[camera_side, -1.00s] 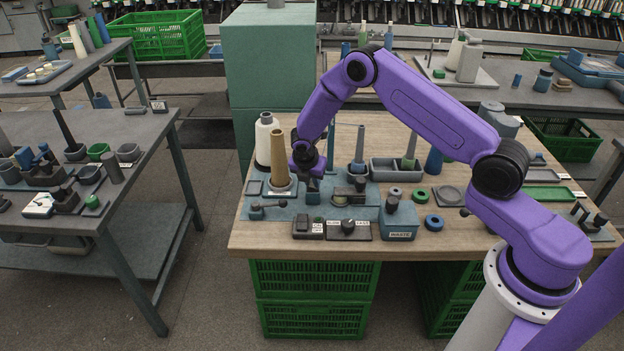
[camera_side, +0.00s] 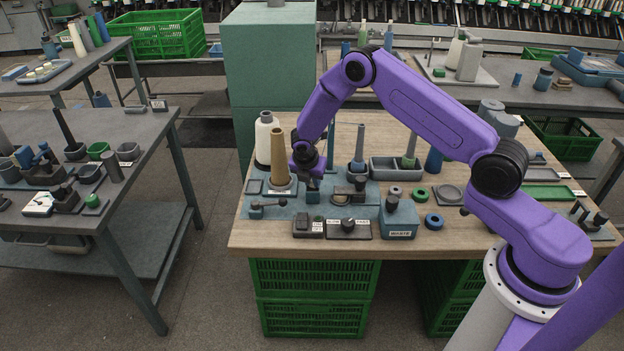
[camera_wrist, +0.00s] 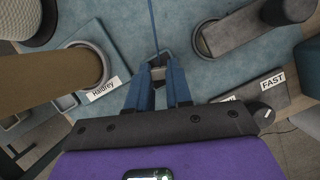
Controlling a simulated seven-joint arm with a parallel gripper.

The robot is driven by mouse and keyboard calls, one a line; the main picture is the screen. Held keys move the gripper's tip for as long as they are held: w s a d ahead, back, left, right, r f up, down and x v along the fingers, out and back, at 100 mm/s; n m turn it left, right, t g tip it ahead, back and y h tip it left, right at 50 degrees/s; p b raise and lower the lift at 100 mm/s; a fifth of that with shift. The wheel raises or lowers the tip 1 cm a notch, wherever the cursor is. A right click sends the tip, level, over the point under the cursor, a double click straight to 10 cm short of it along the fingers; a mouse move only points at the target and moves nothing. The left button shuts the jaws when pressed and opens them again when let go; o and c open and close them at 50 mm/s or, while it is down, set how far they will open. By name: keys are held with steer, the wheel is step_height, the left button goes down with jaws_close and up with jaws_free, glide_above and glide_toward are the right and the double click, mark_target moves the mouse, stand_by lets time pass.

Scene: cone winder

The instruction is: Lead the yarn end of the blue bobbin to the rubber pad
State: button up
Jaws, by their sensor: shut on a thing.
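My gripper (camera_side: 313,184) is low over the blue-grey machine plate, just right of the tan cone (camera_side: 278,160). In the wrist view its blue fingers (camera_wrist: 158,78) are closed together on the blue yarn (camera_wrist: 154,25). The yarn runs taut from the fingertips to the top edge of that view; its end is hidden between the fingers. A slim blue-grey bobbin (camera_side: 359,145) stands upright on a blue base behind and to the right; it looks like the blue bobbin. A small dark square piece (camera_wrist: 147,57) lies by the fingertips; I cannot tell whether it is the rubber pad.
The cone with its Haldrey label (camera_wrist: 105,87) is close on the left. A dark part in a round holder (camera_wrist: 205,40) is close on the right. A white cone (camera_side: 264,138) stands behind. The switch boxes (camera_side: 348,229) and waste box (camera_side: 398,220) are in front.

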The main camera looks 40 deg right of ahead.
steer(key=o, duration=1.2)
steer(key=shift+o, duration=0.2)
step_height(320, 180, up, 7)
stand_by(0.9)
